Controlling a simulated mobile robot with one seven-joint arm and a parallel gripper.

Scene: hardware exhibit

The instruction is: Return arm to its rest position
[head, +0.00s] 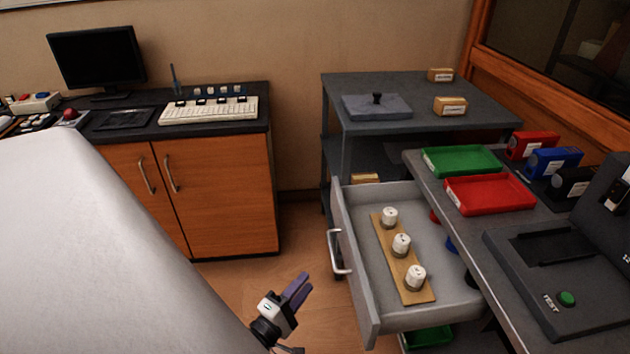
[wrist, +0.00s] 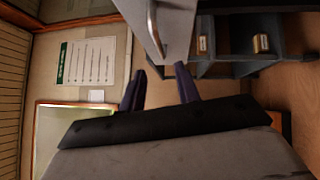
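My gripper (head: 299,287) is in the lower middle of the head view, in the air over the floor and left of the open drawer (head: 361,290). In the wrist view my gripper (wrist: 160,78) has its two purple fingers spread apart. Nothing shows between the fingertips, so it is open and empty. The drawer's front and metal handle (wrist: 154,32) appear beyond the fingers in the wrist view. The handle also shows in the head view (head: 337,252), apart from the gripper. A large white part of my own arm (head: 90,250) covers the lower left of the head view.
The pulled-out drawer holds a wooden strip (head: 415,291) with three white cylinders. A grey bench (head: 415,160) with green (head: 460,160) and red (head: 488,194) trays stands right. A dark shelf (head: 400,122) is behind. A wooden cabinet (head: 215,190) stands left. Floor (head: 290,235) between is clear.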

